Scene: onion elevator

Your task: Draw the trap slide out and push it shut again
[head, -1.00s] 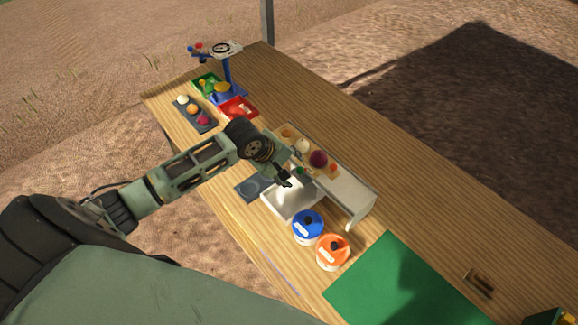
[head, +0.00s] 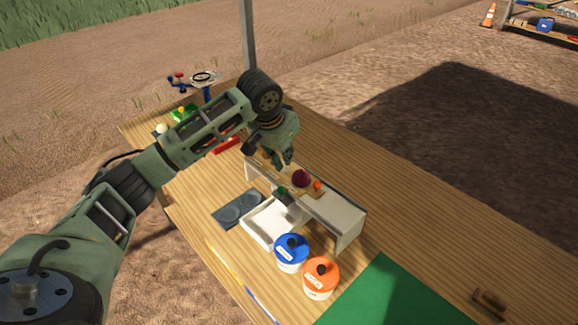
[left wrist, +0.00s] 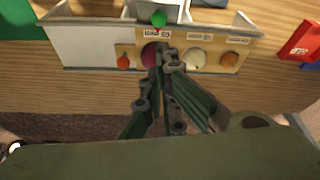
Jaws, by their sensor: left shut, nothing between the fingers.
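The knob also shows in the left wrist view (left wrist: 159,18). My left gripper (head: 287,161) is shut and empty, above the board and apart from the knob. In the left wrist view its fingers (left wrist: 161,62) point at the board. My right gripper is not in view.
Blue-lidded (head: 291,249) and orange-lidded (head: 321,274) tubs stand in front. A dark two-ring plate (head: 238,209) lies left of the tray. The table's right side is largely clear.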

